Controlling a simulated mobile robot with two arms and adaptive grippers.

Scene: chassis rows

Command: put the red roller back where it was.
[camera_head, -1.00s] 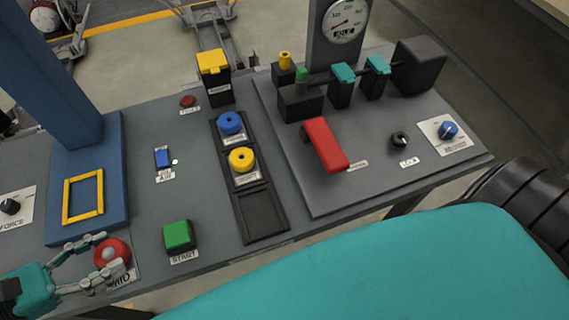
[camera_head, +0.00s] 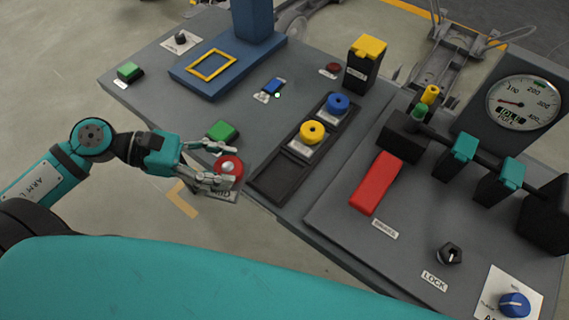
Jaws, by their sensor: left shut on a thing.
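My left gripper (camera_head: 208,163) is shut on the red roller (camera_head: 231,167), which has a grey top and a small plate marked MID below it. It holds the roller by the panel's front edge, in front of the green START button (camera_head: 222,130). Its height above the panel is hard to tell. A dark tray (camera_head: 258,193) lies to the right of the gripper, apart from it. The tray holds a blue roller (camera_head: 338,103) at its far end and a yellow roller (camera_head: 312,132) in its middle. Its near compartment (camera_head: 284,177) is empty. My right gripper is not in view.
A blue post base with a yellow frame (camera_head: 211,66) stands behind the gripper. A black box with a yellow lid (camera_head: 368,49) stands past the tray. A red handle (camera_head: 376,182), lock knob (camera_head: 450,254) and gauge (camera_head: 523,102) are at the right.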

